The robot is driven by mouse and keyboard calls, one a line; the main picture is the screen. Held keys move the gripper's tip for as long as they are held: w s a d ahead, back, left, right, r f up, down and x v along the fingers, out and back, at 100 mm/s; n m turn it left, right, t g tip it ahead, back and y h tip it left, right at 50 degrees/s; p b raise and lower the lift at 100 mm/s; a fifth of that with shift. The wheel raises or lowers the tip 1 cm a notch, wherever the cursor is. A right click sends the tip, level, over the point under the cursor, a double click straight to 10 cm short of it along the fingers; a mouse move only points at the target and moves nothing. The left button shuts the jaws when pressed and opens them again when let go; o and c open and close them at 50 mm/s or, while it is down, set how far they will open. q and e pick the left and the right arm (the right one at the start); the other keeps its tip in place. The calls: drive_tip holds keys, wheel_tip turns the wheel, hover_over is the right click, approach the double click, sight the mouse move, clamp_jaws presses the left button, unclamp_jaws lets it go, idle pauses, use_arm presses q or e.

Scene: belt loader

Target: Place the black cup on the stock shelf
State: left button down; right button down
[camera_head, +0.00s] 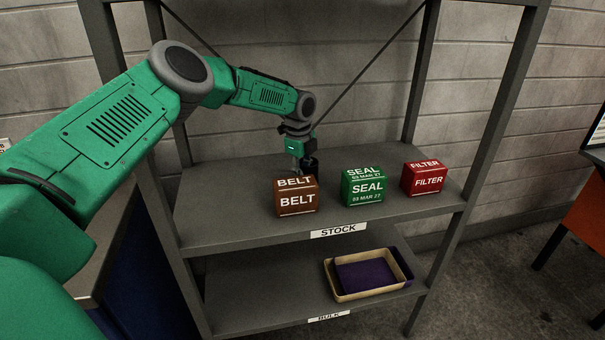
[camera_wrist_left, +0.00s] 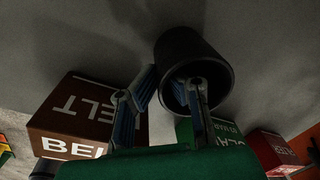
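The black cup (camera_wrist_left: 190,50) is in the left wrist view, its mouth towards the camera. One finger of my left gripper (camera_wrist_left: 168,78) reaches into the mouth and the other lies against the outside, so the gripper is shut on the cup's wall. In the head view my left gripper (camera_head: 304,156) points down over the upper shelf board, behind the brown BELT box, with the dark cup (camera_head: 311,168) at its fingers. The cup's lower part is hidden, so I cannot tell if it touches the board. The stock shelf (camera_head: 240,226) bears the STOCK label. My right gripper is not in view.
The brown BELT box (camera_head: 297,196), green SEAL box (camera_head: 362,187) and red FILTER box (camera_head: 422,178) stand along the shelf. The board is bare left of the BELT box. Grey posts frame the rack.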

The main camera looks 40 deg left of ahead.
use_arm(q)
drive_tip(key=c, duration=1.7)
unclamp_jaws()
drive_tip(key=shift+s+f, duration=0.1)
drive_tip(key=shift+f, duration=0.05)
drive_tip(key=shift+d, duration=0.45)
drive_tip(key=shift+d+r, duration=0.2)
drive_tip(key=shift+r, duration=0.15)
drive_tip(key=r, duration=0.3)
drive_tip(key=a+r, duration=0.1)
drive_tip(key=r, duration=0.1)
drive_tip(key=shift+s+r, duration=0.15)
drive_tip(key=shift+r, duration=0.25)
drive_tip(key=shift+d+r+p, duration=0.3)
drive_tip(key=shift+d+r, duration=0.05)
drive_tip(key=shift+r, duration=0.35)
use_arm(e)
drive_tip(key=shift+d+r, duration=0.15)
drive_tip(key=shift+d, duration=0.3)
use_arm(q)
drive_tip(key=shift+s+a+f, duration=0.1)
drive_tip(key=shift+a, duration=0.15)
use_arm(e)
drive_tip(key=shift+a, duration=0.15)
